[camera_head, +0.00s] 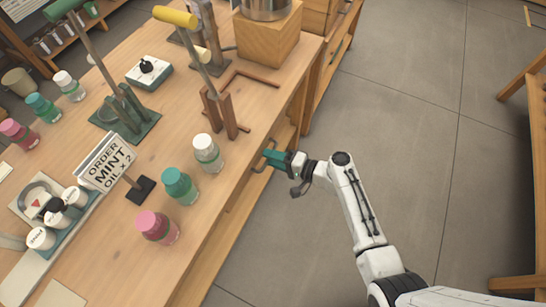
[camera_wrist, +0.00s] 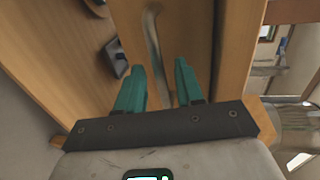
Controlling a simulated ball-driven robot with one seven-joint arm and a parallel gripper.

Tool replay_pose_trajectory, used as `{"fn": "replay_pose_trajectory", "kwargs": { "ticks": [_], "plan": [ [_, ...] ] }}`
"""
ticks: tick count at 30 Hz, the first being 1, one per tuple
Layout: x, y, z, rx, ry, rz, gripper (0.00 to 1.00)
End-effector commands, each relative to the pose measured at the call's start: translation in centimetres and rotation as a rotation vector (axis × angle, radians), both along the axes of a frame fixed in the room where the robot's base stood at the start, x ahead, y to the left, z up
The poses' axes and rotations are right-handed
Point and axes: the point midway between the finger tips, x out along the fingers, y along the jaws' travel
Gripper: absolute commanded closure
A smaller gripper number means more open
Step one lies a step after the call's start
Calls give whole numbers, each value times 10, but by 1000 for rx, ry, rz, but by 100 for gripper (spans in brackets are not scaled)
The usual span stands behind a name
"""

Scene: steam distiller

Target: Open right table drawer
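The wooden worktable (camera_head: 110,75) runs diagonally across the left of the head view. My gripper (camera_head: 268,160) is at the table's right side, just below the top's edge, with its teal fingers toward the drawer front. In the wrist view, my gripper (camera_wrist: 166,66) has its two teal fingers apart. A curved grey bar handle (camera_wrist: 153,42) lies ahead of the fingers and lines up with the gap between them. The wooden drawer front (camera_wrist: 185,25) is behind the handle. I cannot tell whether the fingers touch the handle. The drawer front is mostly hidden in the head view.
Pink (camera_head: 157,227), teal (camera_head: 179,186) and white-capped (camera_head: 207,153) bottles stand near the table edge above my gripper. An order sign (camera_head: 105,163) stands behind them. The grey floor (camera_head: 400,110) right of the table is open. Another wooden table (camera_head: 530,110) is at the far right.

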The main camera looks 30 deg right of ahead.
Motion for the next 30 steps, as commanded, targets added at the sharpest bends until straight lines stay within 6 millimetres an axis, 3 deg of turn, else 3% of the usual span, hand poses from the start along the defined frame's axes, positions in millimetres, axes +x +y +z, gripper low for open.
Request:
{"fn": "replay_pose_trajectory", "kwargs": {
  "ticks": [8,20,30],
  "plan": [
    [1,1,0,0,0,0,63],
    [1,1,0,0,0,0,100],
    [1,1,-1,-1,1,0,100]
  ]
}}
